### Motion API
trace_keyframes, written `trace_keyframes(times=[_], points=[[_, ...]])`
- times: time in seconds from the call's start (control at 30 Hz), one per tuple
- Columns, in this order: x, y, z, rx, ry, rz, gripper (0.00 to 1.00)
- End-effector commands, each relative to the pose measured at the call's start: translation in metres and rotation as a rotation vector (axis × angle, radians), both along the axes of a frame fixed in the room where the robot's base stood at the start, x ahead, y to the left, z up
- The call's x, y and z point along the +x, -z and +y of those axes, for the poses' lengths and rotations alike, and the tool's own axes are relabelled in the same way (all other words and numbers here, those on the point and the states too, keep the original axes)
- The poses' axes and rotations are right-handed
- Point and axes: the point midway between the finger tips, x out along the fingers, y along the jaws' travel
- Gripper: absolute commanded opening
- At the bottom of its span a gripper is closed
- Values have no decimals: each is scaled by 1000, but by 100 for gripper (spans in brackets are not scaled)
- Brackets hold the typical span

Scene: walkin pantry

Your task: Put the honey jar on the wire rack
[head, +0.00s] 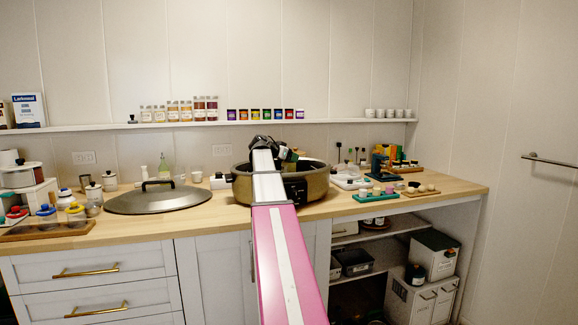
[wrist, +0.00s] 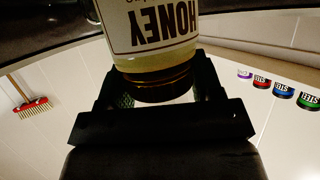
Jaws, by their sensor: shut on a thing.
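The honey jar (wrist: 150,30) fills the top middle of the wrist view. It has a white label reading HONEY, upside down in that picture, pale contents and a dark gold lid. My gripper (wrist: 162,90) is shut on it at the lid end, one finger on each side. In the head view my gripper (head: 287,154) is over the large brown roaster pot (head: 243,187), largely behind my arm. No wire rack can be clearly made out, and the inside of the pot is mostly hidden.
The pot's big lid (head: 158,198) lies on the counter to the left. Small boards with items (head: 375,195) crowd the right side. A wall shelf (head: 220,124) with jars and small colored tins runs behind. Bare counter shows along the front edge.

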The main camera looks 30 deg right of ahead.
Motion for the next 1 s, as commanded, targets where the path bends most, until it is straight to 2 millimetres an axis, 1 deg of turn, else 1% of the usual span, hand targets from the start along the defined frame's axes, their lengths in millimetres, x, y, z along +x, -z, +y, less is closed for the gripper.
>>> trace_keyframes(times=[0.1, 0.23, 0.57, 0.6, 0.63, 0.67, 1.0], points=[[-1, 16, 0, -1, -1, 2, 1], [0, 31, 0, -2, -1, 1, 1], [0, 33, 0, -2, 0, 0, 1], [0, 34, 0, 0, 0, 0, 70], [0, 34, 0, 0, 0, 0, 80], [0, 34, 0, 0, 0, 0, 85], [0, 32, 0, 0, 0, 0, 85]])
